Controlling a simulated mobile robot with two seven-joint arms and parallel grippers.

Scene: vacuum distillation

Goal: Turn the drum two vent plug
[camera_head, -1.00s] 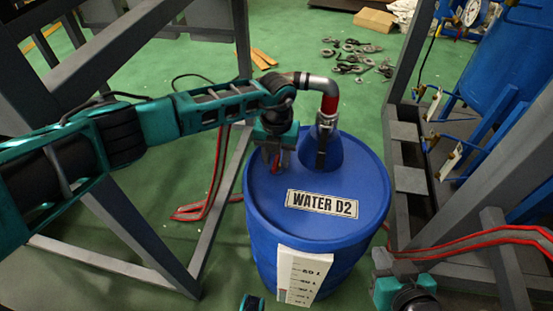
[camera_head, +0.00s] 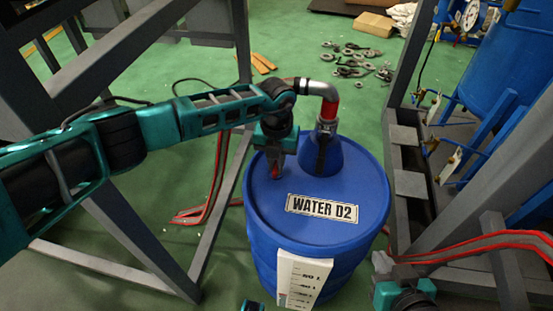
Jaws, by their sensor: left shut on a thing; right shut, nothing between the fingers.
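The blue drum (camera_head: 330,232) labelled WATER D2 (camera_head: 322,208) stands upright on the green floor in the middle of the view. My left gripper (camera_head: 276,172) points down at the left part of the drum lid, shut on a small red vent plug (camera_head: 275,171). The plug is mostly hidden by the fingers. My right gripper (camera_head: 383,263) is low at the right, beside the drum and apart from it. It is shut and empty.
A pipe elbow with a red section (camera_head: 328,108) rises from the drum lid close to my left gripper. Grey frame beams (camera_head: 222,205) stand on both sides. Red hoses (camera_head: 480,240) run at the right. Loose metal fittings (camera_head: 350,65) lie on the floor behind.

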